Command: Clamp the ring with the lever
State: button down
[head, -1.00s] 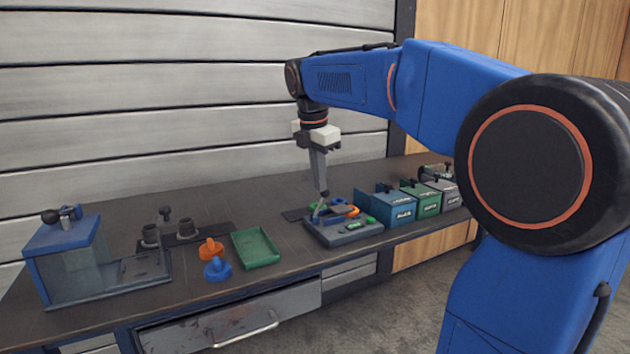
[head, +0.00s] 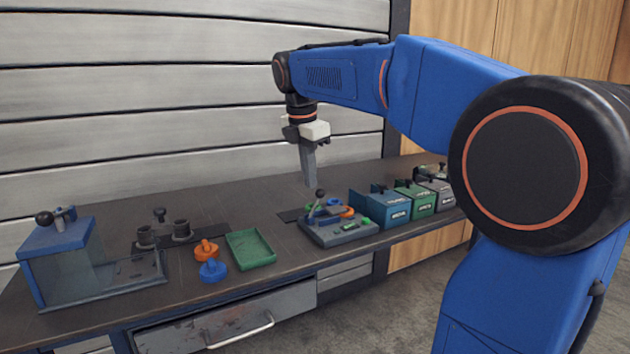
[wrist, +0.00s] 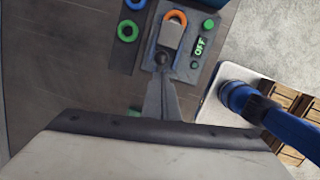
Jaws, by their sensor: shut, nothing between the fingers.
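The clamp fixture (head: 340,238) is a grey block on the bench. Its lever has a dark ball knob (head: 319,194) and stands up from the fixture's left part in the head view. An orange ring (wrist: 174,17) lies at the fixture's far end in the wrist view, partly covered by a grey-tan plate (wrist: 170,36). The lever knob (wrist: 162,58) shows just beyond my fingertips there. A green display (wrist: 200,46) reads OFF. My gripper (head: 310,184) is shut and empty, pointing down just above and left of the knob, apparently apart from it.
Beside the fixture lie a green ring (wrist: 127,31) and a blue ring (wrist: 135,4). Labelled blue (head: 392,210) and green (head: 420,199) bins stand to the right. A green tray (head: 251,249) and orange (head: 206,250) and blue (head: 212,270) knobbed parts lie left, with bare bench between tray and fixture.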

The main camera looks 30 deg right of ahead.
jog(key=v, duration=1.1)
jog(key=shift+s, duration=0.1)
jog(key=s+a+f+m+t+y, duration=0.1)
jog(key=s+f+m, duration=0.9)
jog(key=f, duration=0.7)
jog(key=s+a+f+m+t+y, duration=0.1)
jog(key=s+f+m+t, duration=0.1)
jog(key=s+f+m, duration=0.8)
jog(key=s+f, duration=0.7)
jog(key=f, duration=0.1)
jog(key=shift+a, duration=0.2)
